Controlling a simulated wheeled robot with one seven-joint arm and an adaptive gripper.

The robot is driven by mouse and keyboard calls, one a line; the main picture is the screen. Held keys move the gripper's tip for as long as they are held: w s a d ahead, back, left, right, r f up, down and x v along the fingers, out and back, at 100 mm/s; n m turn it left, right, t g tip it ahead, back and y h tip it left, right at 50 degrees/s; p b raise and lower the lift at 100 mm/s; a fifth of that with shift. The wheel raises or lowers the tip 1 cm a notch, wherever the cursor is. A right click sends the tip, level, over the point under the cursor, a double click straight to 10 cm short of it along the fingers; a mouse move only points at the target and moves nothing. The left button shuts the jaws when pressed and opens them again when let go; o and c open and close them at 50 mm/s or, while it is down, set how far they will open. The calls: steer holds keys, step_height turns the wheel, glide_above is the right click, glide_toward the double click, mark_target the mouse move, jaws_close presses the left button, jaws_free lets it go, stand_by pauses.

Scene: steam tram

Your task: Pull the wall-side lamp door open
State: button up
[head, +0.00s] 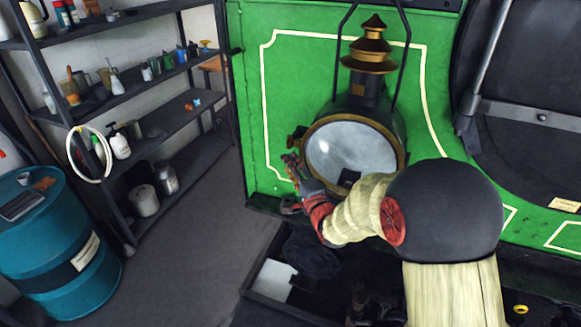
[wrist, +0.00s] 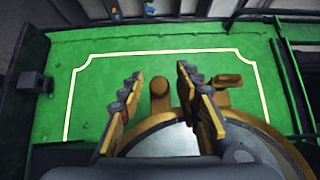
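The lamp is a black and brass lantern with a tiered top (head: 370,45), mounted before a green panel. Its round lamp door (head: 350,147) has pale glass in a brass rim and looks closed. In the wrist view the glass (wrist: 165,140) lies under my fingers. A small brass fitting (head: 296,138) sticks out at the rim's left; what looks like a brass knob (wrist: 160,90) shows between my fingers in the wrist view. My gripper (head: 291,163) is at the door's left edge. In the wrist view my gripper (wrist: 157,75) is open, fingers apart; contact with the knob cannot be told.
A green panel with cream lining (head: 285,90) stands close behind the lamp. Shelves with bottles and tins (head: 165,80) and a blue drum (head: 60,245) stand left. An open dark tray (head: 270,300) lies below. The floor (head: 190,225) between shelves and panel is clear.

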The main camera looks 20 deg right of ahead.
steer(key=shift+c, duration=0.3)
steer(key=c, duration=0.7)
steer(key=shift+r, duration=0.1)
jaws_close()
